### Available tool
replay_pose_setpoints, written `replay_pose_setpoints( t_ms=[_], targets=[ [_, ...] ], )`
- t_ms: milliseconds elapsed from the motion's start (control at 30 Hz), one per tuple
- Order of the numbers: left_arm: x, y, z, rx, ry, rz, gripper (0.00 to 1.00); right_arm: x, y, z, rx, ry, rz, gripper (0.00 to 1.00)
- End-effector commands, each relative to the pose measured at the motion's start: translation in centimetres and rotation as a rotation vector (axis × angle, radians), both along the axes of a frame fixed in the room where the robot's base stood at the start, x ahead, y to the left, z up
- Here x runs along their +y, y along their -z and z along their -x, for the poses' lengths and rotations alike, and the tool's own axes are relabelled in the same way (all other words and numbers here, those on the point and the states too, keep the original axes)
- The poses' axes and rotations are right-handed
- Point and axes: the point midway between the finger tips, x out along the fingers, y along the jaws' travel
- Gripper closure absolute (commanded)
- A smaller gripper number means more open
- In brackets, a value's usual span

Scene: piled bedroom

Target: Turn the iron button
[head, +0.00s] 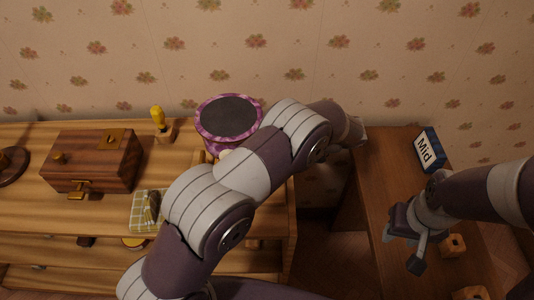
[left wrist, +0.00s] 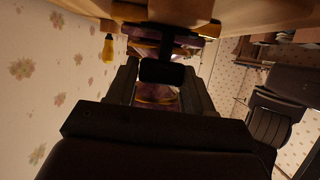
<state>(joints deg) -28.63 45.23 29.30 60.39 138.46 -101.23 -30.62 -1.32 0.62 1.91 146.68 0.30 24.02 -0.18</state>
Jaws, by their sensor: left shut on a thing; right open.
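My left arm crosses the head view, and its gripper is hidden there. In the left wrist view my left gripper (left wrist: 161,68) is shut on a small dark thing (left wrist: 162,73), with purple and gold shapes beyond it. I cannot tell what the dark thing is, or whether it is the iron button. A small dark object (head: 152,206) lies on a green checked pad (head: 140,225) on the left table. A purple round tin (head: 229,117) with a dark top stands behind my left arm. My right gripper (head: 402,250) is open and empty at the right table.
A wooden box (head: 85,160) with brass fittings stands at the left. A yellow-handled tool (head: 158,120) stands upright in a wooden block. A blue "Mid" sign (head: 429,150) and small wooden blocks (head: 453,245) are on the right table (head: 385,160). A gap separates the tables.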

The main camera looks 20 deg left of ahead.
Motion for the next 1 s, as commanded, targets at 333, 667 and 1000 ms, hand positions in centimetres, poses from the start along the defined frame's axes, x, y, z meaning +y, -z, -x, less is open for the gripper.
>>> replay_pose_setpoints(
  t_ms=[333, 667, 1000],
  targets=[
    [0.0, 0.0, 0.0, -0.003, -0.007, 0.000, 0.79, 0.0, 0.0, 0.0, 0.000, 0.000, 0.000, 0.57],
    [0.0, 0.0, 0.0, -0.002, -0.006, 0.000, 0.28, 0.0, 0.0, 0.0, 0.000, 0.000, 0.000, 0.57],
    [-4.3, -1.6, -1.3, -0.005, -0.004, 0.002, 0.28, 0.0, 0.7, 0.0, 0.000, 0.000, 0.000, 0.57]
  ],
)
